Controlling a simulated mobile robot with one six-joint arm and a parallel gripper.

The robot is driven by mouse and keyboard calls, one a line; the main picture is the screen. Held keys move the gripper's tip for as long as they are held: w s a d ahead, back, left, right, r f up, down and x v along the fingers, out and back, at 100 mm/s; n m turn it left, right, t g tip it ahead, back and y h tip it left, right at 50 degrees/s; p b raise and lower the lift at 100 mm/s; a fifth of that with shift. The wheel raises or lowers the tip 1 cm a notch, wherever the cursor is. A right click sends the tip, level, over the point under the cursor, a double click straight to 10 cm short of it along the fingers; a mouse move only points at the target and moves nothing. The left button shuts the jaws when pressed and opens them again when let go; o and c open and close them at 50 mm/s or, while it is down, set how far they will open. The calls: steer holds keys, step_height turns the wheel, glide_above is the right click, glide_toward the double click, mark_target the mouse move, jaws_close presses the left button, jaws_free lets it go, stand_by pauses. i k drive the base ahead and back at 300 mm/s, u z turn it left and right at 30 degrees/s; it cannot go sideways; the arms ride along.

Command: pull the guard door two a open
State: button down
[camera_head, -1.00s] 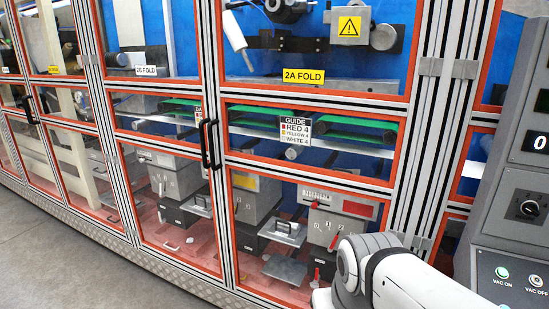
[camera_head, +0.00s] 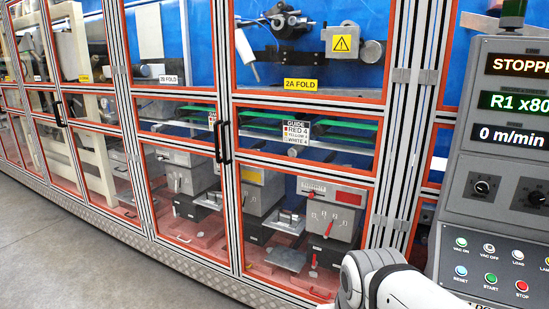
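The guard door two a is the tall clear panel with an orange-red frame and a yellow "2A FOLD" label (camera_head: 301,85), in the middle of the view. It looks shut, flush with the striped aluminium posts. Two black upright bar handles stand side by side at its left post; the right one (camera_head: 228,142) is on this door's left edge. A "GUIDE RED 4" sign (camera_head: 296,131) is on its middle band. My white arm shows at the bottom right, in front of the door's lower right corner. My gripper is out of view.
A grey control panel (camera_head: 455,207) with "STOPPED" and "0 m/min" displays stands close at the right. The neighbouring door labelled "2B FOLD" (camera_head: 168,79) is on the left. A metal tread plinth (camera_head: 185,257) runs along the base. The grey floor (camera_head: 60,255) at the left is clear.

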mark_target(383, 111)
steer(key=z, duration=0.25)
steer(key=i, duration=0.7)
steer(key=u, duration=0.55)
steer(key=k, duration=0.7)
steer(key=u, duration=0.95)
steer(key=k, duration=0.7)
steer(key=u, duration=0.55)
steer(key=i, duration=1.25)
steer(key=z, duration=0.85)
steer(key=i, duration=1.2)
steer(key=z, duration=1.15)
steer(key=i, duration=0.4)
steer(key=z, duration=0.2)
